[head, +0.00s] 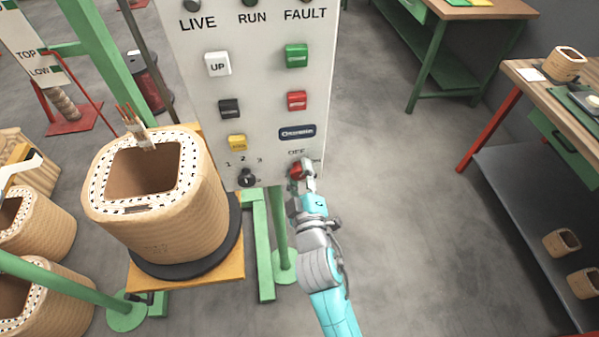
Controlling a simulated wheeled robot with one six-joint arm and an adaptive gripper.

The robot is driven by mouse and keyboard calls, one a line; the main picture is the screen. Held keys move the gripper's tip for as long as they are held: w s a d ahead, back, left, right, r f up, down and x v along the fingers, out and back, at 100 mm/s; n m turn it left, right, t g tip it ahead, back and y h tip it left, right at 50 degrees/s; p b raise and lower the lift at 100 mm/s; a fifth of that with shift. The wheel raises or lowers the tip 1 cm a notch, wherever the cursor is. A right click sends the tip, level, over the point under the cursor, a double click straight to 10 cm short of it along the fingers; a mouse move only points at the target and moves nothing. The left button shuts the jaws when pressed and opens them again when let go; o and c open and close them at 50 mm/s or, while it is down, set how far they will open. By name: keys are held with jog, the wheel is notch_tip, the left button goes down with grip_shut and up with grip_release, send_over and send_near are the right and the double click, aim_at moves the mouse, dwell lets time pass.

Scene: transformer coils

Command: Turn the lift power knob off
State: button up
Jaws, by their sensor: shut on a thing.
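The control panel (262,70) stands upright in the middle of the head view, on a green post. The red lift power knob (295,171) is at its lower right, under the partly covered label OFF. My gripper (301,170) is at the knob, shut on it, and hides part of it. The knob's exact turn position is hard to tell. A black selector knob (247,178) marked 1, 2, 3 sits to its left.
A large wound coil (170,215) stands on a black disc just left of the panel. More coils (40,225) lie at the far left. A wooden bench (530,72) with a grey lower shelf is at the right. The grey floor between the panel and bench is clear.

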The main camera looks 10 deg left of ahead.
jog(key=n, duration=0.4)
jog(key=shift+n, duration=2.2)
jog(key=o, duration=1.1)
jog(key=shift+o, duration=0.2)
jog(key=shift+s, duration=0.1)
jog(key=v, duration=1.2)
jog(key=shift+r, duration=0.15)
